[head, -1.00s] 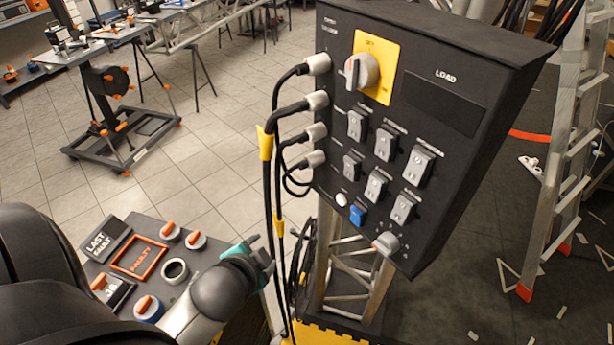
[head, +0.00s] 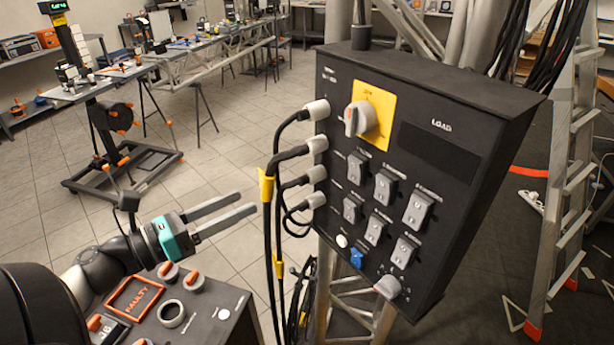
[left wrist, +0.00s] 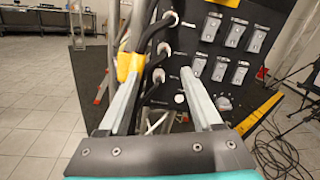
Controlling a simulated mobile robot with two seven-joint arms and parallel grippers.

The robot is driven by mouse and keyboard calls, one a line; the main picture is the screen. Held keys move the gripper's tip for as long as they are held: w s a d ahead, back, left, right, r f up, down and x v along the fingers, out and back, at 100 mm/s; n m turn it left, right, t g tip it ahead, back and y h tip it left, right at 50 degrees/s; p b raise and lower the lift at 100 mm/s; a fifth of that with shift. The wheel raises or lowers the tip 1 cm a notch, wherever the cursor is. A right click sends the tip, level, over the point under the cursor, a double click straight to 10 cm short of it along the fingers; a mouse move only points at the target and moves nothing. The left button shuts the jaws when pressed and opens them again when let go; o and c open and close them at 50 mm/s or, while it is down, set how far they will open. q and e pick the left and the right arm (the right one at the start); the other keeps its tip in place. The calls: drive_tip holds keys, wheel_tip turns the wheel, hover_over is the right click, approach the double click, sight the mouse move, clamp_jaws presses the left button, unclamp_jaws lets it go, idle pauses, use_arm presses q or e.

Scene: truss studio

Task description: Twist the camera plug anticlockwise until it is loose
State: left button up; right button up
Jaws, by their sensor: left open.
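Several grey plugs sit in a column on the left edge of the black control box (head: 440,100): a top plug (head: 317,110), a second (head: 317,145), a third (head: 316,174) and a bottom plug (head: 315,200). Black cables hang from them. I cannot read which one is the camera plug. My left gripper (head: 248,202) is open and empty, left of the cables and apart from the plugs, its fingers pointing toward them. In the left wrist view, its fingers (left wrist: 160,72) spread before the cables and lower plugs (left wrist: 158,75). My right gripper is not in view.
Yellow ties (head: 266,186) bundle the cables between my left gripper and the box. A dark stand top (head: 215,320) with a FAULTY frame (head: 135,298) and orange-handled parts lies below my left arm. A ladder (head: 565,190) stands at right.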

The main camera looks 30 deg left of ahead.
sight(307, 178)
use_arm(q)
drive_tip(key=shift+m, duration=0.4)
drive_tip(key=p+x, duration=0.1)
drive_tip(key=x, duration=0.4)
drive_tip(key=p+x, duration=0.1)
drive_tip(key=x, duration=0.4)
drive_tip(key=p+x, duration=0.1)
drive_tip(key=x, duration=0.4)
drive_tip(key=shift+s+d+f, duration=0.15)
drive_tip(key=shift+d+f, duration=0.1)
drive_tip(key=shift+d, duration=0.15)
clamp_jaws()
